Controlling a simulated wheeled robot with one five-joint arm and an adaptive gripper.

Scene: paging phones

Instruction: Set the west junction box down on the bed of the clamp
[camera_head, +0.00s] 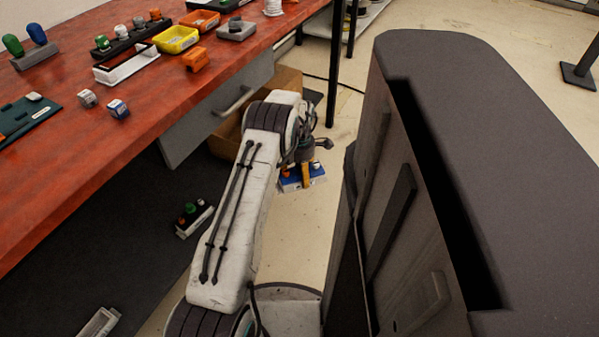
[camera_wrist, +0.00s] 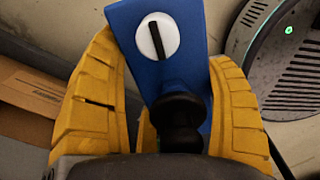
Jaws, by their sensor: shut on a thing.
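My gripper (camera_wrist: 172,100) is shut on a blue box (camera_wrist: 187,38), which lies between its two yellow ribbed fingers in the wrist view. The box has a white round dial with a dark slot and a black knob. I cannot read a label that marks it as the west junction box. In the head view the blue box (camera_head: 289,184) hangs low over the pale floor, right of the bench, and my arm partly hides the gripper. I cannot tell for certain which bench item is the clamp; a grey block with a dark top (camera_head: 236,30) stands near the far edge.
The red-brown bench (camera_head: 100,165) holds a yellow tray (camera_head: 176,40), an orange block (camera_head: 196,59), a white tray (camera_head: 126,66) and small cubes. A cardboard box (camera_head: 228,135) stands below. A large dark cabinet-like body (camera_head: 510,150) fills the right.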

